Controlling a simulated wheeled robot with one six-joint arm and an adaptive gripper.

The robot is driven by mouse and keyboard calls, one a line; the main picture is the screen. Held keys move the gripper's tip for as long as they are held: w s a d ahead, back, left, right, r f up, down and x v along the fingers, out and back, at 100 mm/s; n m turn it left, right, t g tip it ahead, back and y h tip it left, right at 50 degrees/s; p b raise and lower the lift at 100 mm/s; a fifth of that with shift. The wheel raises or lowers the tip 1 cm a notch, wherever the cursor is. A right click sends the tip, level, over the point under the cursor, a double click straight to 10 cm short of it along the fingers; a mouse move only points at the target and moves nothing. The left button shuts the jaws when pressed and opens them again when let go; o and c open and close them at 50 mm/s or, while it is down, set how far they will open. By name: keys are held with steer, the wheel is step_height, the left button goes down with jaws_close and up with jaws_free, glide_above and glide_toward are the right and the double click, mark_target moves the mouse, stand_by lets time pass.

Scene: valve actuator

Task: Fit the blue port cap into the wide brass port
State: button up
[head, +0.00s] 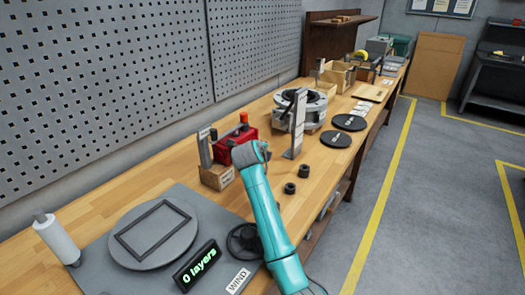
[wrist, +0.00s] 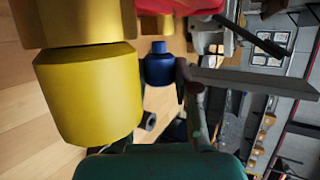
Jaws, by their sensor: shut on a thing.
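The blue port cap (wrist: 160,66) shows in the wrist view, held in my gripper (wrist: 163,78). One grey finger shows along its right side; the other finger is mostly hidden. The cap's narrower end faces a brass port (wrist: 155,25) on the red actuator body (wrist: 187,5). I cannot tell whether they touch. A larger-looking brass part (wrist: 85,92) is close to the camera at left. I cannot tell which brass part is the wide port. In the head view my gripper (head: 250,154) is in front of the red valve actuator (head: 236,136); the cap is hidden there.
A grey upright post (head: 299,125) stands right of my gripper. Two small dark cylinders (head: 290,188) and two black discs (head: 350,122) lie on the bench. A turntable (head: 153,238) and a layers display (head: 196,265) are nearer. Bench space beside the dark cylinders is clear.

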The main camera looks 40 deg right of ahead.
steer(key=shift+w+a, duration=0.2)
steer(key=shift+w, duration=0.35)
steer(key=o, duration=0.9)
steer(key=shift+a, duration=0.1)
steer(key=v, duration=1.1)
steer(key=shift+s+a+r, duration=0.2)
steer(key=shift+s+a, duration=0.05)
